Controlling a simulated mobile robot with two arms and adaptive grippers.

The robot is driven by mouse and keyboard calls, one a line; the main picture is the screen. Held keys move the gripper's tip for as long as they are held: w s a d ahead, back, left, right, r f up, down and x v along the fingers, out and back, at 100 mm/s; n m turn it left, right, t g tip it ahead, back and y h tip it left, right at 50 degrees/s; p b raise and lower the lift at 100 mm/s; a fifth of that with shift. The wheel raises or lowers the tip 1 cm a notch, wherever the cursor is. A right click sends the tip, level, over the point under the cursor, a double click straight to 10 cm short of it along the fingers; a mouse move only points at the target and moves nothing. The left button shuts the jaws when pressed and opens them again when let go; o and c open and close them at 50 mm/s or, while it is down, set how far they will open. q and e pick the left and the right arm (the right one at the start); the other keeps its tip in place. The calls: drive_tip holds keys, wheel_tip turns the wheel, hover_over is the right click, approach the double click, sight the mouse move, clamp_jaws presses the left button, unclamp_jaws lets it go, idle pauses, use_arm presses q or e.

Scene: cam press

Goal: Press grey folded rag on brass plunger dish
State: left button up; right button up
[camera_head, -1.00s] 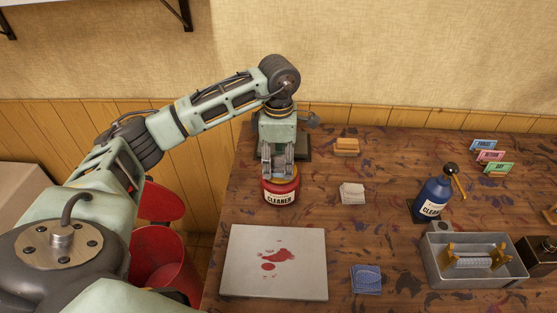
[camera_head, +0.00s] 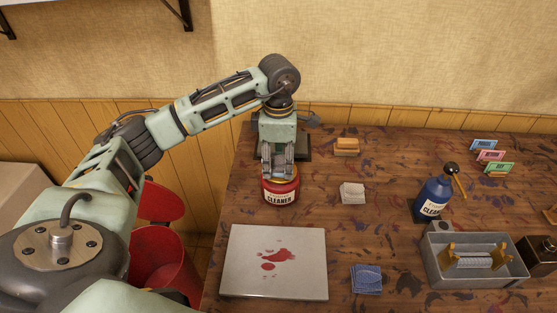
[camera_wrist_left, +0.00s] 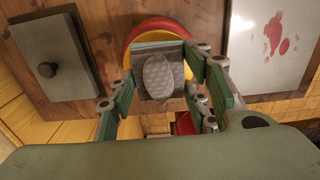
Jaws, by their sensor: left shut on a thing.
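The red cleaner can (camera_head: 281,192) stands upright on the table, with the brass plunger dish on its top. In the left wrist view the red rim (camera_wrist_left: 131,45) and the yellowish brass dish (camera_wrist_left: 133,69) show behind the fingers. My left gripper (camera_head: 279,172) points down over the can, shut on the grey folded rag (camera_wrist_left: 150,55). The rag sits over the dish and hides much of it. I cannot tell how far the dish is pressed down. My right gripper is in neither view.
A stained board (camera_head: 240,265) lies in front of the can. A white folded cloth (camera_head: 352,193), a blue one (camera_head: 366,279) and a sponge-like block (camera_head: 346,147) lie to the right. A blue cleaner bottle (camera_head: 432,199) and a metal tray (camera_head: 431,265) stand further right.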

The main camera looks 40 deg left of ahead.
sight(278, 158)
use_arm(q)
drive_tip(key=shift+r+p, duration=2.2)
drive_tip(key=shift+r, duration=1.35)
drive_tip(key=shift+f, duration=0.1)
